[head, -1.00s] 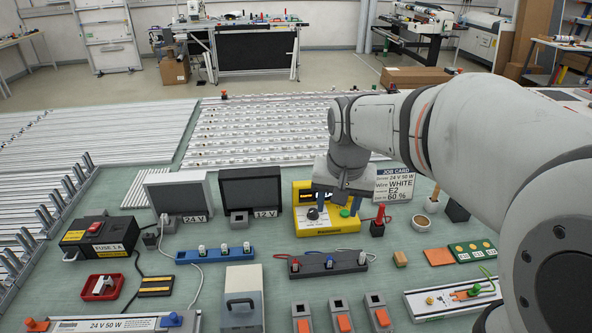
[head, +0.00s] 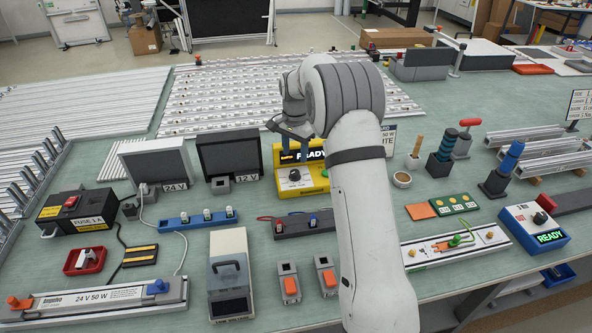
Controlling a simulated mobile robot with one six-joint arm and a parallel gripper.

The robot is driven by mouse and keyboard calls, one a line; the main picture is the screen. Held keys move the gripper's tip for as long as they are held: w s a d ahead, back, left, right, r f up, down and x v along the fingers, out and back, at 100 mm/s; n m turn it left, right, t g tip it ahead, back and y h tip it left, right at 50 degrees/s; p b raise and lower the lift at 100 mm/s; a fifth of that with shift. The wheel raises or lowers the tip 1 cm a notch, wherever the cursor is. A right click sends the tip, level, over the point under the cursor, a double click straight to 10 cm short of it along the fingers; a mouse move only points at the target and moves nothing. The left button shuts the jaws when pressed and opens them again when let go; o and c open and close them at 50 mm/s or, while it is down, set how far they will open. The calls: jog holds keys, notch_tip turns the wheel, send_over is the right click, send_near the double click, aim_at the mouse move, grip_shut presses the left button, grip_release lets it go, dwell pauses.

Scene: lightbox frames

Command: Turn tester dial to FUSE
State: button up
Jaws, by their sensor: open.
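The yellow tester (head: 313,187) stands at the back middle of the bench, with a lit READY display. Its round dial (head: 294,175) is on the front face with a pale pointer mark; the lettering around it is too small to read, so I cannot tell its setting. My arm hides the tester's right side.
Two dark-screened boxes, 24 V (head: 157,166) and 12 V (head: 228,160), stand left of the tester. A blue-sided box (head: 536,222) reading READY is at the right.

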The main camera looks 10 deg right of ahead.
aim_at(295, 172)
notch_tip(295, 172, down, 8)
jog(key=shift+r+p, duration=0.1)
jog(key=shift+p, duration=0.65)
jog(key=shift+c, duration=0.2)
jog(key=c, duration=0.9)
jog(key=shift+d, duration=0.1)
